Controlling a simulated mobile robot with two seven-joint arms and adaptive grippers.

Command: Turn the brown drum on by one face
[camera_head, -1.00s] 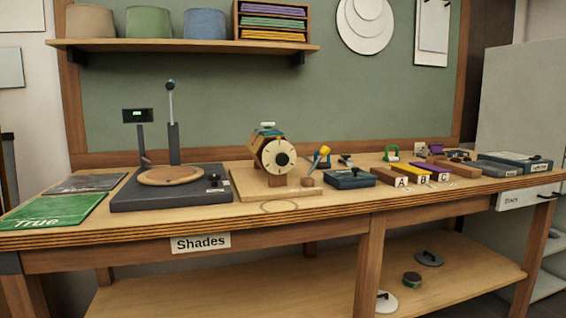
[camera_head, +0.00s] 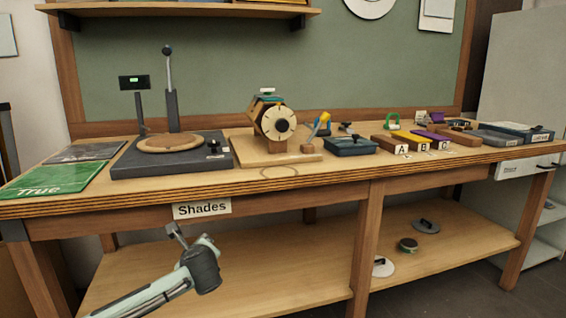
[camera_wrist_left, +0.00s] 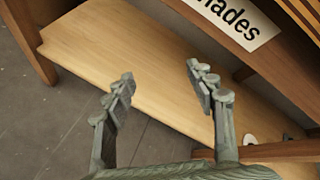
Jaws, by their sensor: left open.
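The brown drum (camera_head: 273,122) is a faceted drum lying on its side on a wooden stand at the middle of the bench. A pale round disc with dark marks and a black hub covers its front end, and a teal piece with a light top lies on its upper face. My left gripper (camera_head: 176,232) is low at the front, below the bench top and left of the drum, well apart from it. In the left wrist view my left gripper (camera_wrist_left: 160,84) has its two fingers spread with nothing between them. My right gripper is in neither view.
The bench's front edge (camera_head: 320,178) and the "Shades" label (camera_head: 202,209) are above my left gripper. A dark base with a round wooden plate (camera_head: 168,144) stands left of the drum. A blue tray (camera_head: 350,146) and lettered blocks (camera_head: 398,145) lie right.

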